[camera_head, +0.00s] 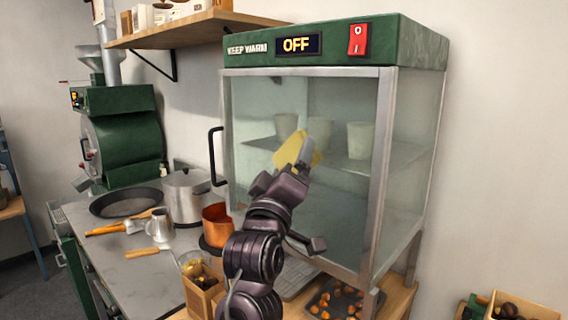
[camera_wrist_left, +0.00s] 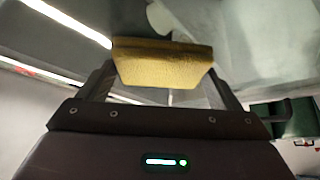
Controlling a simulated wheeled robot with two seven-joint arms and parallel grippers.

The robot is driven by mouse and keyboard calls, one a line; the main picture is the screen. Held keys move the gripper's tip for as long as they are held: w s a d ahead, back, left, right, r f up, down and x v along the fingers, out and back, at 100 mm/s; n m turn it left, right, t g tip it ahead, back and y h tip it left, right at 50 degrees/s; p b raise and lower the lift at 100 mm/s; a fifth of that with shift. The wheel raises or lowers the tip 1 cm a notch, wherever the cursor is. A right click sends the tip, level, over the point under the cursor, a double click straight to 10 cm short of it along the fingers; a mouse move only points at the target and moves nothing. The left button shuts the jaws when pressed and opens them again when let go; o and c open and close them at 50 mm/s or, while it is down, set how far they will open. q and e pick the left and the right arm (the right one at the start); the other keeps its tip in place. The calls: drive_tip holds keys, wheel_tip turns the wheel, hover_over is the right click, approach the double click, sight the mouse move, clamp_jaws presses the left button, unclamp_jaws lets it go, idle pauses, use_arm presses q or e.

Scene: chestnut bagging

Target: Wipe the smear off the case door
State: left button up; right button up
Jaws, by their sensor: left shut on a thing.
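The glass case door (camera_head: 250,115) is closed, with a metal frame and a black handle (camera_head: 213,157) on its left side. My left gripper (camera_head: 302,152) is raised in front of the door and shut on a yellow cloth or sponge (camera_head: 288,149). In the left wrist view the yellow piece (camera_wrist_left: 162,65) sits between the fingers, close to or against the glass; I cannot tell if it touches. I cannot make out a distinct smear; the gripper and the yellow piece hide part of the pane. My right gripper is not in view.
The case's green top (camera_head: 400,45) reads OFF beside a red switch (camera_head: 358,39). Pale cups (camera_head: 361,140) stand on its inner shelf. A steel pot (camera_head: 187,194), copper pot (camera_head: 217,225) and dark pan (camera_head: 126,203) stand left. A chestnut tray (camera_head: 338,299) lies below.

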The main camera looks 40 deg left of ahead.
sight(276, 156)
use_arm(q)
drive_tip(key=d+p, duration=0.1)
drive_tip(key=d, duration=0.3)
drive_tip(key=shift+s+p, duration=0.2)
drive_tip(key=shift+p, duration=0.1)
drive_tip(key=shift+a, duration=0.1)
drive_tip(key=shift+w+a+b, duration=0.15)
drive_tip(key=shift+a+b, duration=0.55)
drive_tip(key=shift+a, duration=0.7)
drive_tip(key=shift+w+a+b, duration=0.1)
drive_tip(key=shift+a+b, duration=0.55)
drive_tip(key=shift+a, duration=0.75)
drive_tip(key=shift+w+a, duration=0.1)
drive_tip(key=shift+a, duration=1.05)
drive_tip(key=shift+w+a+p, duration=0.2)
drive_tip(key=shift+a+p, duration=0.15)
drive_tip(key=shift+a, duration=1.6)
drive_tip(key=shift+s, duration=0.1)
